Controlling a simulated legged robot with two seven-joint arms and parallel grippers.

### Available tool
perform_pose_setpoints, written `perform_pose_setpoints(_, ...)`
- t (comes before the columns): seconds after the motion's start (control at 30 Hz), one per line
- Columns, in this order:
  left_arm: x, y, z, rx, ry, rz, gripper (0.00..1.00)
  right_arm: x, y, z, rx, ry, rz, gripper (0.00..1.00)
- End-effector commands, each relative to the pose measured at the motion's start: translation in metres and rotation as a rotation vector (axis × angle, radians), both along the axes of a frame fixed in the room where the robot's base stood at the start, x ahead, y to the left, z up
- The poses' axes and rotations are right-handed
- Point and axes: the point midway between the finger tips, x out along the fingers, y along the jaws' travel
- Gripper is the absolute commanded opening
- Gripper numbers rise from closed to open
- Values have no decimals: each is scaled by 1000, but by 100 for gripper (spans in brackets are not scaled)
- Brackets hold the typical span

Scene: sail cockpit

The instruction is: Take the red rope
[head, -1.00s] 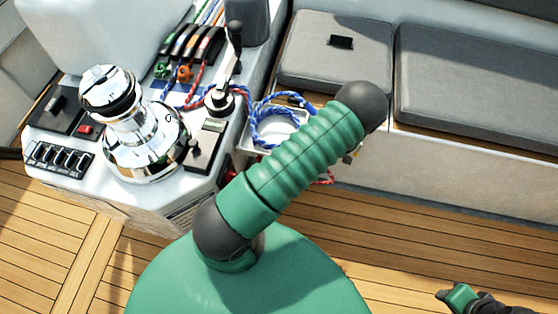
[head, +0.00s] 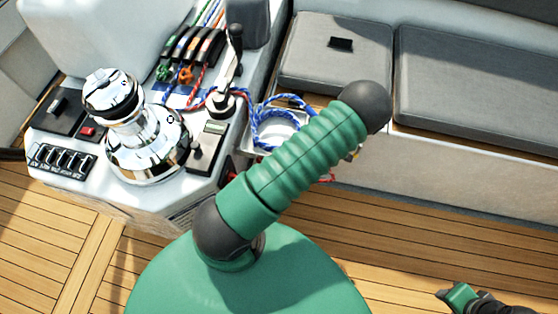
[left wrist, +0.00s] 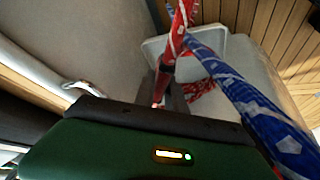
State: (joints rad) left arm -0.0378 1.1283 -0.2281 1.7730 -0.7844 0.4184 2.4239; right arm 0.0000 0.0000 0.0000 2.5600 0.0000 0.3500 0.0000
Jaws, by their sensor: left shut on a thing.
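The red rope (left wrist: 180,25) comes down from the top of the left wrist view into my left gripper (left wrist: 165,90), which is shut on it. More red rope (left wrist: 201,88) lies behind the fingers, by a white tray. In the head view a stretch of red rope (head: 200,92) leaves the rope clutches, and a bit of red shows below the tray. My left gripper is hidden there behind my green arm. Part of my right arm, with what may be the right gripper (head: 458,296), shows at the bottom right; its jaws cannot be made out.
A blue rope (head: 268,125) is coiled in the white tray (head: 258,148) and crosses close to the red rope in the left wrist view (left wrist: 240,92). A chrome winch (head: 140,135) and a black-handled lever (head: 235,50) stand to the left. Grey cushions (head: 470,85) line the bench.

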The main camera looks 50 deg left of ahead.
Motion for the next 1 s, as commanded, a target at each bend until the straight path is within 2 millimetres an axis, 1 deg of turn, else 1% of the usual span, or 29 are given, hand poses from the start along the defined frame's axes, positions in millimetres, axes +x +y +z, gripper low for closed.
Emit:
perform_pose_setpoints(0.07,0,0,6,1,-1,0,0,0,0,3,0,0,0,36)
perform_pose_setpoints(0.37,0,0,6,0,0,0,0,0,0,3,0,0,0,36)
perform_pose_setpoints(0.47,0,0,13,1,-1,0,0,0,0,8,0,0,0,36)
perform_pose_setpoints(0.63,0,0,33,1,-2,-1,0,0,0,20,0,0,0,36)
perform_pose_setpoints(0.7,0,0,37,0,-1,0,0,0,0,21,0,0,0,36)
perform_pose_setpoints(1.0,0,0,35,0,0,0,0,0,0,19,0,0,0,36)
